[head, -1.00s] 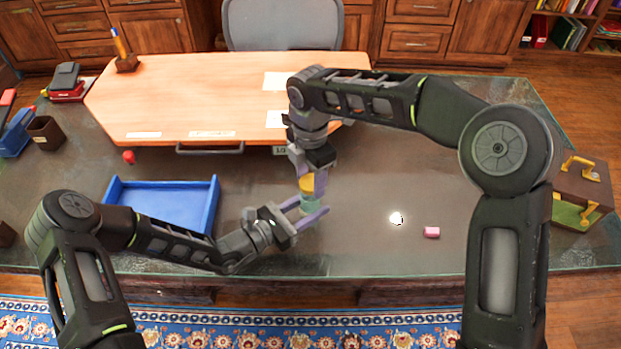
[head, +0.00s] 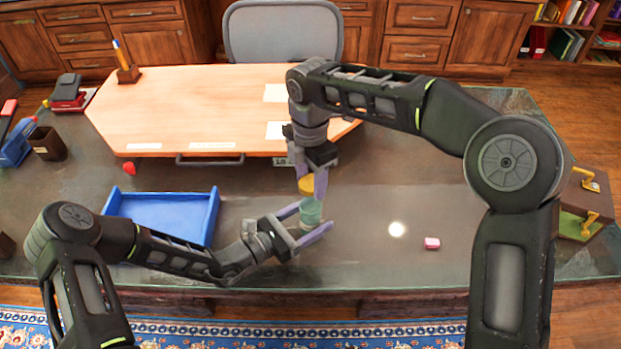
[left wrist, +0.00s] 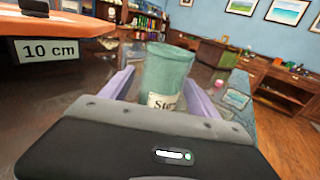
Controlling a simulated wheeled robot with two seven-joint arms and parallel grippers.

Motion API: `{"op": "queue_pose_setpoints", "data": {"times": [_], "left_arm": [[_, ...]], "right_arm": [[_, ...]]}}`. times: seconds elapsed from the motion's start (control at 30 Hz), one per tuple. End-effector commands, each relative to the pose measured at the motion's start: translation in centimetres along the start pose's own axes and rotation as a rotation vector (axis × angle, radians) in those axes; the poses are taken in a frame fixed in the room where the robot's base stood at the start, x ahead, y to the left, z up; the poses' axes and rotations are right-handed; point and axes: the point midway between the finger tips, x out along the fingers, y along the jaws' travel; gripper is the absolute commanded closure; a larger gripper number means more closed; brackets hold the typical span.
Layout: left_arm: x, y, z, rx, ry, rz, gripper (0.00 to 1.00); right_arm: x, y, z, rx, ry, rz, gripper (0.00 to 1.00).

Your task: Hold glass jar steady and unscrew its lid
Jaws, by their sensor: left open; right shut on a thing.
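The teal glass jar (head: 311,212) stands on the dark desktop. It also shows in the left wrist view (left wrist: 166,75), with a label partly reading "Ste" and no lid on its top. My left gripper (head: 317,216) is open, with its fingers on either side of the jar. My right gripper (head: 310,188) is shut on the yellow lid (head: 306,185) and holds it above the jar. The right fingers partly cover the lid. The lid and right gripper are outside the left wrist view.
A blue tray (head: 215,217) lies left of the jar, behind my left arm. A pink block (head: 432,243) lies to the right. A wooden board (head: 200,105) is behind, with a "10 cm" sign (left wrist: 47,50) at its edge. The desktop right of the jar is mostly clear.

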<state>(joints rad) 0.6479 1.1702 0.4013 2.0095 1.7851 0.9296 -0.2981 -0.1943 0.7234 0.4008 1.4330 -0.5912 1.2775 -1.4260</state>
Motion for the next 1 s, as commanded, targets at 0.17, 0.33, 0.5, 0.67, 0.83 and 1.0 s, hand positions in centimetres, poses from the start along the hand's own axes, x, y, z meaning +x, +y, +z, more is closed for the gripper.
{"op": "queue_pose_setpoints", "data": {"times": [0.17, 0.33, 0.5, 0.67, 0.83, 1.0], "left_arm": [[-0.1, 0.0, 0.0, 0.000, 0.000, 0.000, 0.30], [-1.1, 0.1, -0.1, 0.001, 0.002, 0.002, 0.30], [-3.7, 0.1, -0.2, 0.001, 0.002, 0.003, 0.30], [-7.1, 0.2, -0.2, 0.002, 0.003, 0.004, 0.30], [-10.2, 0.1, -0.2, 0.001, 0.002, 0.003, 0.30], [-11.8, 0.0, -0.1, 0.000, 0.001, 0.000, 0.30]], "right_arm": [[0.0, 0.0, 0.0, 0.000, 0.000, 0.000, 1.00], [0.2, 0.0, 0.0, 0.000, 0.000, 0.000, 1.00], [0.7, 0.0, 0.0, 0.000, 0.000, 0.000, 1.00], [1.3, 0.0, 0.0, 0.000, 0.000, 0.000, 1.00], [1.7, 0.0, 0.0, 0.000, 0.000, 0.000, 1.00], [1.9, 0.0, 0.0, 0.000, 0.000, 0.000, 1.00]]}}
